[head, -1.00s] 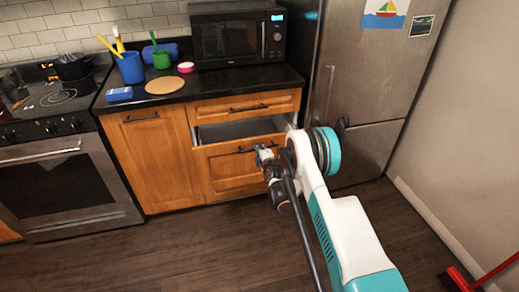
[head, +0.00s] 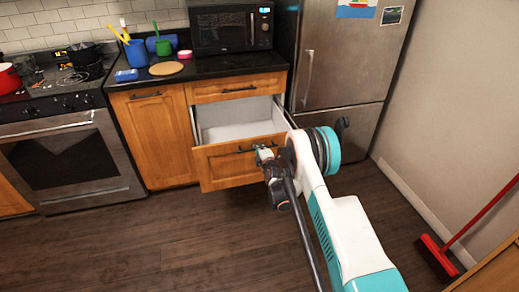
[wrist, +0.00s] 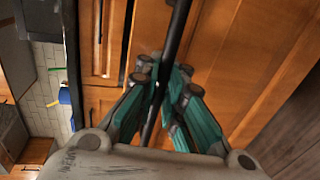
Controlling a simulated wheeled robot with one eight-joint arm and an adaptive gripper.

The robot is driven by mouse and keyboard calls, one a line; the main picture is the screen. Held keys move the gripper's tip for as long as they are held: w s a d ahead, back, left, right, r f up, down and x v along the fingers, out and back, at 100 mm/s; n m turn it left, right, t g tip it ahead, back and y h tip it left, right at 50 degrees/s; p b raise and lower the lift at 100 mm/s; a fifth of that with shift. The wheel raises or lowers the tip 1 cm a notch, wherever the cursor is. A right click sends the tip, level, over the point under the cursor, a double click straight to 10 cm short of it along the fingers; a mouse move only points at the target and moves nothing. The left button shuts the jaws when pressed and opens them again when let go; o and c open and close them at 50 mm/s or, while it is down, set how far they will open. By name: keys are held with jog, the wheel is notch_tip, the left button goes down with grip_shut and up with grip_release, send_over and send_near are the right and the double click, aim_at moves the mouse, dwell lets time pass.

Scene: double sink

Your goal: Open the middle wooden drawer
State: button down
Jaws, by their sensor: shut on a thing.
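The middle wooden drawer (head: 222,168) is pulled well out from the cabinet in the head view, and its pale, empty inside (head: 240,131) shows. Its dark bar handle (head: 245,149) runs along the top of the front. My gripper (head: 265,156) is at the right part of this handle. In the wrist view my gripper (wrist: 165,88) has its teal fingers closed around the dark handle bar (wrist: 176,35), with the orange wood drawer front beside it. My arm hides the drawer's right end in the head view.
A closed drawer (head: 215,90) is above, and a closed cabinet door (head: 152,135) is left. The oven (head: 70,160) stands further left, the steel fridge (head: 340,65) right. A red broom (head: 435,255) leans by the right wall. The floor (head: 180,240) in front is clear.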

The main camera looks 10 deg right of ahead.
dwell(0.3)
jog(key=c, duration=1.7)
grip_release()
jog(key=v, duration=0.7)
jog(key=shift+s, duration=0.25)
jog(key=shift+r, duration=0.15)
